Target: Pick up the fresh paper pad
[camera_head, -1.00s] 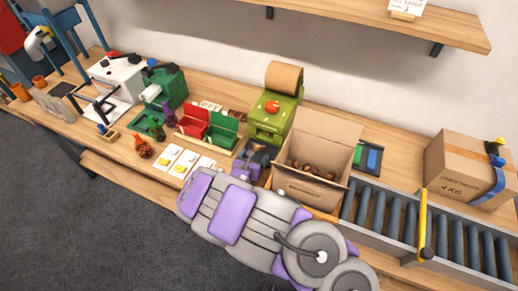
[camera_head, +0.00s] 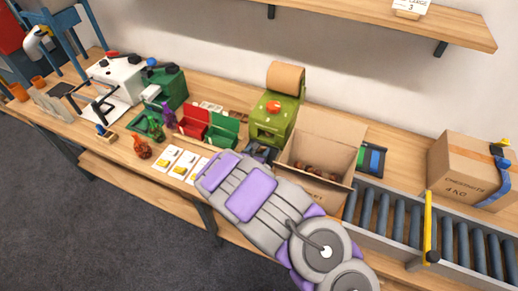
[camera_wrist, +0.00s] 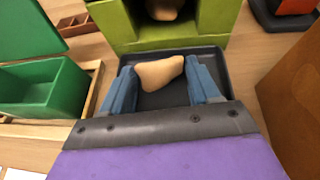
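The beige crumpled paper pad (camera_wrist: 160,72) lies on the dark tray (camera_wrist: 152,101) below the opening of the green paper machine (camera_wrist: 130,39). My gripper (camera_wrist: 163,85) has its two blue fingers apart, one on each side of the pad. The pad's ends look very close to the fingers; I cannot tell whether they touch. More beige paper shows inside the machine's opening. In the head view the green machine (camera_head: 266,128) carries a brown paper roll (camera_head: 285,77), and my arm mostly hides the gripper and the pad.
An open cardboard box (camera_head: 325,150) with chestnuts stands just right of the machine; its wall is close in the wrist view (camera_wrist: 293,105). Green (camera_head: 224,133) and red (camera_head: 193,122) bins stand left. A roller conveyor (camera_head: 390,216) runs right of the box.

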